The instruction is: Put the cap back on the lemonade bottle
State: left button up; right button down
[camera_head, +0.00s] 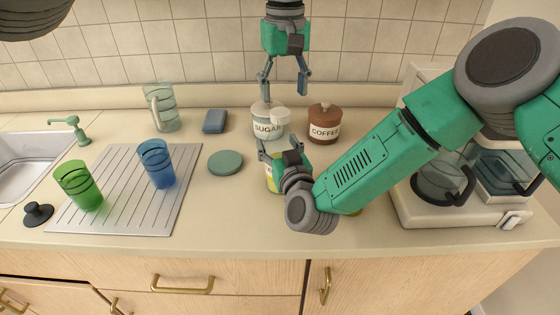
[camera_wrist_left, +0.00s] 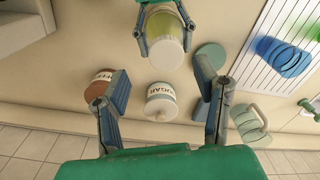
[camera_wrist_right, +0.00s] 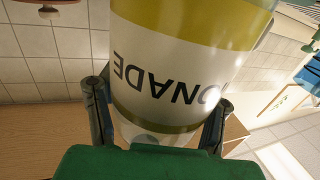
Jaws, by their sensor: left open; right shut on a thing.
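The lemonade bottle (camera_head: 271,182) stands at the front of the counter, partly hidden by my right gripper (camera_head: 281,152). My right gripper is shut around its body; the yellow-banded label (camera_wrist_right: 185,70) fills the right wrist view. A white cap (camera_head: 280,116) shows at the bottle's top, and in the left wrist view the cap (camera_wrist_left: 168,60) covers the bottle's upper end. I cannot tell how firmly it sits. My left gripper (camera_head: 284,94) points down, open and empty, above the cap and apart from it.
A sugar jar (camera_head: 262,130) and a coffee jar (camera_head: 324,124) stand behind. A green disc (camera_head: 225,162) and blue sponge (camera_head: 215,121) lie left. Blue (camera_head: 157,165) and green (camera_head: 78,187) cups stand on the drainboard (camera_head: 128,205). A coffee maker (camera_head: 440,212) is at right.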

aim_at(283, 111)
pick_arm(q)
notch_tip(283, 111, down, 5)
jog(key=shift+a+r, duration=0.1)
jog(key=shift+a, duration=0.05)
